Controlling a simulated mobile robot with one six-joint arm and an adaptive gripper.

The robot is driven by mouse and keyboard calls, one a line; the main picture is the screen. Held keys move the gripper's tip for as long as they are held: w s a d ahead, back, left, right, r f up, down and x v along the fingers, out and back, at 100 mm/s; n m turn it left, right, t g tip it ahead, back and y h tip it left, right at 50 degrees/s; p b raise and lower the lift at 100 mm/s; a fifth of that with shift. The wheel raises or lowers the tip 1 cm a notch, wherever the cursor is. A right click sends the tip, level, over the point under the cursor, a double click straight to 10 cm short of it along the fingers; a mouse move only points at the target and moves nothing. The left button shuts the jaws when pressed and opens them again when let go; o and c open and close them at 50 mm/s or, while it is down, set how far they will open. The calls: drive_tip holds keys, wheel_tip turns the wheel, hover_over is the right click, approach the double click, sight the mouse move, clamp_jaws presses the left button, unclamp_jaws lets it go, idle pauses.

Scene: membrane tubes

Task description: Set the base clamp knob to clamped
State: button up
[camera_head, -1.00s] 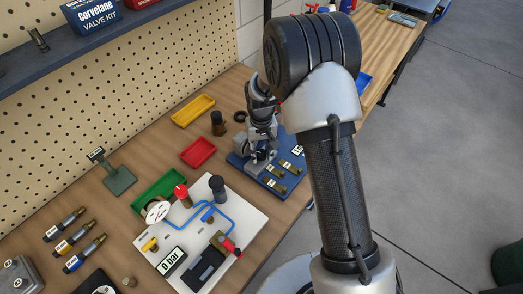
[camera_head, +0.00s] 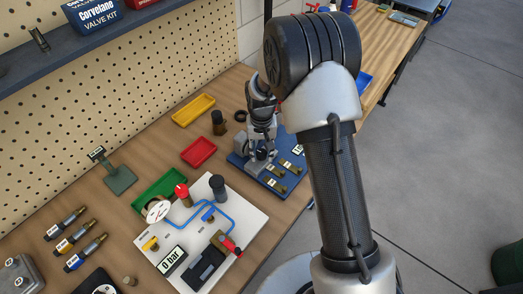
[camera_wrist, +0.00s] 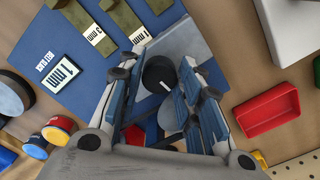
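The black round knob (camera_wrist: 158,73) shows between my gripper's fingers in the wrist view, on a grey fixture on the blue base plate (camera_wrist: 95,75). I take it for the base clamp knob; its setting cannot be read. My gripper (camera_wrist: 165,68) is open, with its two fingers apart on either side of the knob. I cannot tell whether either finger touches it. In the head view my gripper (camera_head: 262,143) points down over the fixture at the back left of the blue plate (camera_head: 242,163), hiding part of it.
A white tubing board (camera_head: 235,195) with a "0 bar" display is in front. A dark-topped cylinder (camera_head: 219,123) stands behind.

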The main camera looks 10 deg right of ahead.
sight(262, 152)
drive_tip(key=shift+o, duration=0.4)
drive_tip(key=n, duration=0.9)
drive_tip(key=shift+d+b, duration=0.15)
drive_tip(key=shift+b, duration=0.25)
drive_tip(key=n+b, duration=0.1)
drive_tip(key=n, duration=0.5)
drive_tip(key=shift+w+n, duration=0.1)
drive_tip(key=shift+n, duration=0.3)
drive_tip(key=shift+r+n, duration=0.2)
drive_tip(key=shift+n, duration=0.3)
wheel_tip(262, 152, up, 17)
drive_tip(key=p, duration=0.4)
drive_tip(key=s+d+r+m+t+b, duration=0.2)
drive_tip(key=s+r+m, duration=0.5)
drive_tip(key=s+r, duration=0.4)
drive_tip(key=shift+s+d, duration=0.4)
drive_tip(key=shift+s, duration=0.7)
drive_tip(key=shift+o, duration=0.5)
